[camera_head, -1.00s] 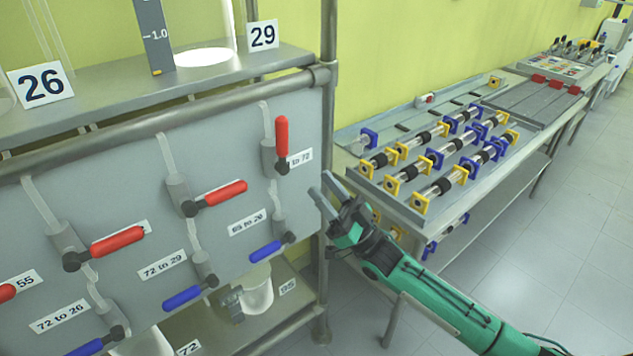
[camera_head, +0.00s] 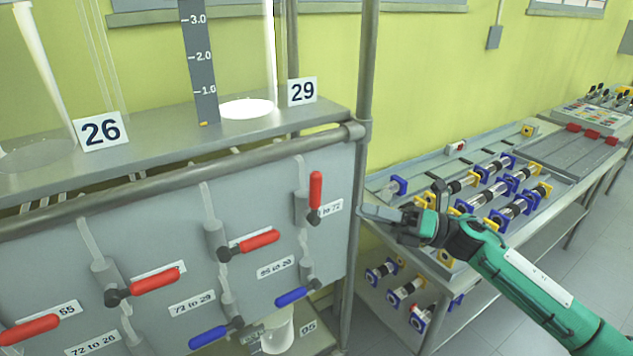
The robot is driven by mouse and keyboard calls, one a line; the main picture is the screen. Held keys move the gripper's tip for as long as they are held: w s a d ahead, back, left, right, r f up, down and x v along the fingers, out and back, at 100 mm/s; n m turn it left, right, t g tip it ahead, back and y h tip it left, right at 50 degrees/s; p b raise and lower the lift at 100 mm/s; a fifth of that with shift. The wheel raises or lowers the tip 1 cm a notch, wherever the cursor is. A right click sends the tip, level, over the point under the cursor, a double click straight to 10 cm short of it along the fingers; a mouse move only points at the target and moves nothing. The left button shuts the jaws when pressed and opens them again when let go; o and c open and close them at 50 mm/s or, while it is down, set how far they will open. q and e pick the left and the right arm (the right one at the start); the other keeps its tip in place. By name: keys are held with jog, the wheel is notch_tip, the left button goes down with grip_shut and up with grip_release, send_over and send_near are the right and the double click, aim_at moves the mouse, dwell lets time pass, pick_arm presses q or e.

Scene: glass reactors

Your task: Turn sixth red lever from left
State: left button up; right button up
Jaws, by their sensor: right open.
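Several red levers show on the grey panel (camera_head: 180,235). The rightmost red lever (camera_head: 316,190) stands upright beside a label ending "to 72". The other red levers (camera_head: 250,242), (camera_head: 155,279) and (camera_head: 30,329) lie nearly level, pointing right and slightly up. The panel's left end is out of frame, so I cannot count the levers from the left. My right gripper (camera_head: 402,203) is open and empty, to the right of the upright lever and apart from it, near the frame post. My left gripper is not in view.
A vertical metal post (camera_head: 366,85) stands between the upright lever and my right arm. Blue levers (camera_head: 297,294) sit lower on the panel. A metal shelf with cards 26 (camera_head: 101,131) and 29 (camera_head: 302,91) runs above. A bench with clamped tubes (camera_head: 490,190) stands at right.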

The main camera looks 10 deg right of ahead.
aim_at(316, 190)
pick_arm(q)
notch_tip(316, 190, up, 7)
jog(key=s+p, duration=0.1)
jog(key=p, duration=0.6)
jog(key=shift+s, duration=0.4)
pick_arm(e)
jog(key=shift+w+a+r+n+h, duration=0.35)
jog(key=shift+w+a+n+h, duration=0.1)
jog(key=shift+w+a+n, duration=1)
jog(key=shift+w+a+r+n+h, duration=0.45)
jog(key=shift+w+a+n, duration=0.55)
jog(key=shift+a, duration=0.7)
jog(key=shift+w+a+r+n+h, duration=0.25)
jog(key=shift+w+a+n+h, duration=0.25)
jog(key=shift+w+a+n, duration=0.8)
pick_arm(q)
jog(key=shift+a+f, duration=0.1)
pick_arm(e)
jog(key=shift+s+a, duration=0.2)
jog(key=shift+a, duration=0.1)
grip_shut()
